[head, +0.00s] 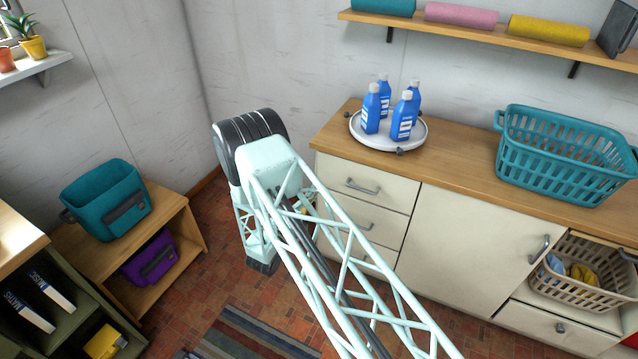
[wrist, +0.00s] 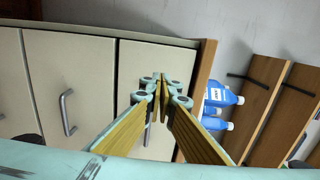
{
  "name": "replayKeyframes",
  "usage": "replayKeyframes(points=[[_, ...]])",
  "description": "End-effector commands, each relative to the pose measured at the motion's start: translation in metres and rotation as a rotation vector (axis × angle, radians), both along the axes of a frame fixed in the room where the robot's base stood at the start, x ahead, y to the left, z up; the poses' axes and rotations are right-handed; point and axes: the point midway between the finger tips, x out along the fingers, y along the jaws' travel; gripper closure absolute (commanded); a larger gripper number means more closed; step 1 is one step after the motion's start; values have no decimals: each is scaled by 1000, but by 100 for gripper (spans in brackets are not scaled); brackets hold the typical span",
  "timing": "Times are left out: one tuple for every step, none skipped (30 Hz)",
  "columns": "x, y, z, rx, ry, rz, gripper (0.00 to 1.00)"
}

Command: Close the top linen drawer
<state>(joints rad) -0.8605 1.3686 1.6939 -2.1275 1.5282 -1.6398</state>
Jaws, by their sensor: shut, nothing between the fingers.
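The top linen drawer (head: 365,187) is the uppermost of the cream drawers at the left end of the long cabinet, just under the wooden counter. It has a grey bar handle. In the wrist view the scene is turned sideways, and the top drawer front (wrist: 133,75) lies beside the wooden counter edge. It looks flush or only slightly proud; I cannot tell exactly. My gripper (wrist: 160,82) is shut and empty, its yellow-padded fingers meeting in front of this drawer and covering part of it. Whether they touch it is unclear.
On the counter (head: 460,172) stand a white turntable (head: 360,135) with blue bottles (head: 371,108) and a teal basket (head: 565,150). A low wooden shelf unit (head: 185,215) stands at left.

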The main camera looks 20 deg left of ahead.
Motion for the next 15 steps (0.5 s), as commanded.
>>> replayKeyframes(points=[[-7, 2, 1, -1, 1, 1, 100], [-11, 2, 1, 0, 1, 1, 100], [-15, 2, 1, 0, 1, 1, 100], [-17, 3, 0, 0, 1, 1, 100], [-20, 3, 0, 0, 1, 1, 100], [-23, 4, 0, -1, 0, 1, 100], [-25, 4, 0, -1, 0, 1, 100], [-27, 4, 0, -1, 0, 1, 100], [-29, 4, 0, -1, 0, 0, 100], [-30, 4, 0, -1, 0, 0, 100], [-31, 4, 0, 0, 0, 0, 100], [-32, 4, 0, 0, 0, -1, 100], [-32, 5, 0, 0, 0, -1, 100], [-33, 5, 0, 0, 0, -1, 100], [-33, 5, 0, 0, 0, -1, 100]])
